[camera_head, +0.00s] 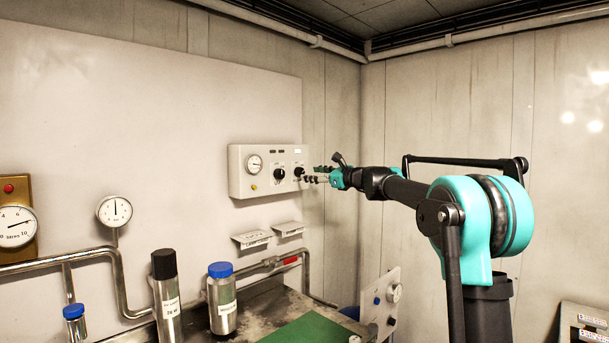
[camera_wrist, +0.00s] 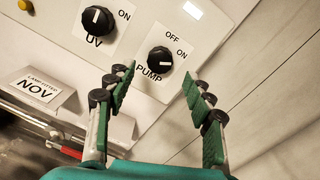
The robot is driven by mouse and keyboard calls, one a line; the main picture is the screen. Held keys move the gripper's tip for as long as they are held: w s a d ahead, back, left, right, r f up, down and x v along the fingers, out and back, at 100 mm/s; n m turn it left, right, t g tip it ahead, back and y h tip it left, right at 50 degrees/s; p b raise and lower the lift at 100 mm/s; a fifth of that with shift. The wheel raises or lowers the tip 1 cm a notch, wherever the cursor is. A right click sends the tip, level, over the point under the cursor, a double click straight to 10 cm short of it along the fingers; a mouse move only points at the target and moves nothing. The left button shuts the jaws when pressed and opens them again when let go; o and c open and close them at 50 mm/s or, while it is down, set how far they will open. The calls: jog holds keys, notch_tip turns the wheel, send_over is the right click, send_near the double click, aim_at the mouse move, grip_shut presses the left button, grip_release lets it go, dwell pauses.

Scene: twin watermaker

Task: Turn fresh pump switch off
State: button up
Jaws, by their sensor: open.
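The pump switch is a round black knob (camera_wrist: 160,59) with a white pointer line, labelled PUMP, with OFF and ON marks beside it. Its pointer lies roughly toward the ON mark in the wrist view. It sits on a pale wall panel (camera_head: 237,180), where the knob also shows in the head view (camera_head: 299,172). My gripper (camera_wrist: 157,84) is open and empty, its green-padded fingers apart on either side below the knob. In the head view my gripper (camera_head: 318,174) is just right of the panel. I cannot tell whether it touches the knob.
The UV knob (camera_wrist: 98,19) sits left of the pump knob. A gauge (camera_head: 254,163) and yellow button (camera_head: 254,187) are on the same panel. Below stand a black-capped bottle (camera_head: 167,305) and a blue-capped bottle (camera_head: 222,300), beside pipes. Wall right of the panel is bare.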

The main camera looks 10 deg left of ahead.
aim_at(302, 172)
jog(key=shift+x, duration=2.4)
jog(key=c, duration=1.2)
